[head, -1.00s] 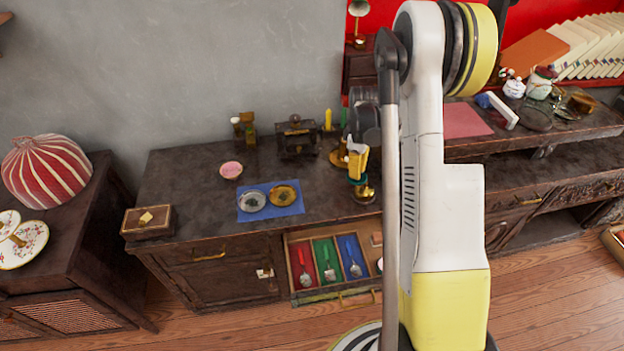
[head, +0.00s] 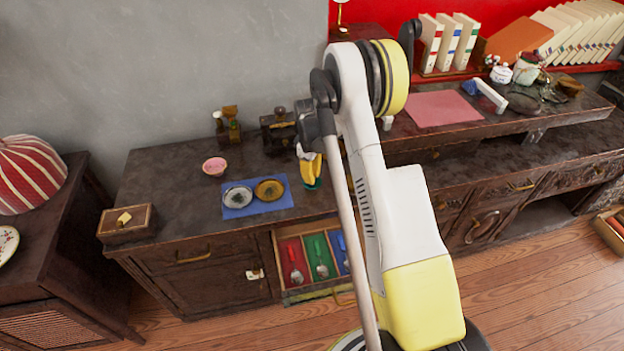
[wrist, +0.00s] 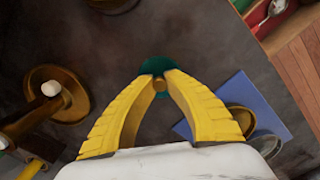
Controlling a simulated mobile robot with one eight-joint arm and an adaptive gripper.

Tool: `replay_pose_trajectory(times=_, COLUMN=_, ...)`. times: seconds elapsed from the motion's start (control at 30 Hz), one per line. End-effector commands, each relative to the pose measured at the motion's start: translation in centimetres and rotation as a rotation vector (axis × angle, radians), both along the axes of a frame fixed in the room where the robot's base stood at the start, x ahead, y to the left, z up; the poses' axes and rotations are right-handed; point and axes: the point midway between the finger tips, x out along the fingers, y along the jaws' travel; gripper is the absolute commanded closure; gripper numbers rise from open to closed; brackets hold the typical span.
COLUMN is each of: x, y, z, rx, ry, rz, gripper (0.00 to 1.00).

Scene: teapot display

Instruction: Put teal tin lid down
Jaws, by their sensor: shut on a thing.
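The teal lid (wrist: 152,65) shows in the wrist view as a round disc with a small brass knob (wrist: 159,85). My gripper (wrist: 160,78) is shut on the lid by this knob, with the yellow fingers angled in from both sides. The fingers cover part of the lid. The lid is over bare dark cabinet top; the wrist view does not settle whether it touches the wood. I cannot identify the tin.
The blue mat holds a silvery dish (head: 238,197) and a brass dish (head: 269,189). A brass round-based stand (wrist: 72,108) is left in the wrist view. A pink bowl (head: 214,167) and dark box (head: 278,130) stand behind. An open drawer (head: 300,293) with spoons juts out in front.

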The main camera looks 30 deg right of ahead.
Motion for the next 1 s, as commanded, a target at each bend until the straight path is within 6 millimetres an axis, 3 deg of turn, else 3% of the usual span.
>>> replay_pose_trajectory(times=0.27, x=0.0, y=0.0, z=-0.2, rx=0.000, ry=0.000, rz=0.000, gripper=1.00)
replay_pose_trajectory(times=0.3, x=0.0, y=0.0, z=-0.3, rx=0.000, ry=0.000, rz=0.000, gripper=0.84)
replay_pose_trajectory(times=0.37, x=0.0, y=0.0, z=-0.2, rx=0.000, ry=0.000, rz=0.000, gripper=0.66)
replay_pose_trajectory(times=0.77, x=0.0, y=0.0, z=0.6, rx=0.000, ry=0.000, rz=0.000, gripper=0.66)
replay_pose_trajectory(times=1.0, x=0.1, y=0.1, z=5.6, rx=0.000, ry=0.000, rz=0.000, gripper=0.66)
